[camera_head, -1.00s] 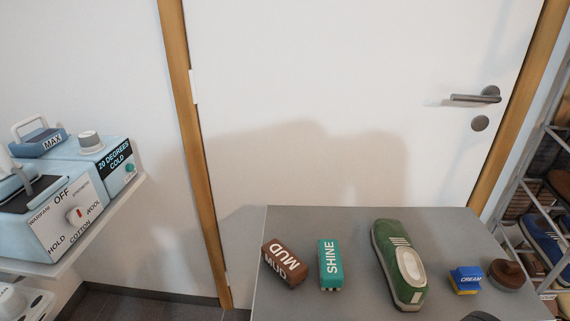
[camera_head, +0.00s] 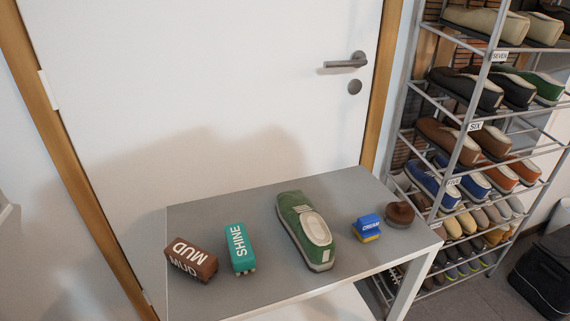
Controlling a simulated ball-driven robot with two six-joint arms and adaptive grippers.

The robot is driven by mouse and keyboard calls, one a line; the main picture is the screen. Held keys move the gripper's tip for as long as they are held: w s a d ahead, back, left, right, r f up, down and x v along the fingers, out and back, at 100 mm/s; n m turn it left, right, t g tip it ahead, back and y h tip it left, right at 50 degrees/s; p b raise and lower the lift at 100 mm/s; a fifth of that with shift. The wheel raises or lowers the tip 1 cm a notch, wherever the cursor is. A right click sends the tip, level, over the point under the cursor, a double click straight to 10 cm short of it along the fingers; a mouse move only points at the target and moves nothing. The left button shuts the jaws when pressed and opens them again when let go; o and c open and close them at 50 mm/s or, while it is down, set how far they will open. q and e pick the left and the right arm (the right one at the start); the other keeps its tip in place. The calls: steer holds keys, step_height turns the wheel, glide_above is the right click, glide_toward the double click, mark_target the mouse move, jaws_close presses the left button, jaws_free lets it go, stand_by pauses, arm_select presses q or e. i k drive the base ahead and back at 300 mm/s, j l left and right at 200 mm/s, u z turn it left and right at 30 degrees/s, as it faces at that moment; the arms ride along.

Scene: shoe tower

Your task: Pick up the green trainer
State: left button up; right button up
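The green trainer (camera_head: 290,213) lies on the grey table (camera_head: 345,187), near the middle of its top. Neither of my grippers shows in the head view.
On the table, a brown MUD brush (camera_head: 190,260) and a teal SHINE brush (camera_head: 239,249) stand left of the trainer. A blue CREAM box (camera_head: 366,228) and a round brown item (camera_head: 399,214) stand to its right. A shoe rack (camera_head: 462,150) rises at the right; a door (camera_head: 220,90) is behind.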

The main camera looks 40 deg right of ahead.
mark_target(312, 236)
steer(key=k+z, duration=0.1)
steer(key=z, duration=1.05)
steer(key=l+u, duration=0.15)
steer(key=u, duration=0.25)
steer(key=i, duration=0.05)
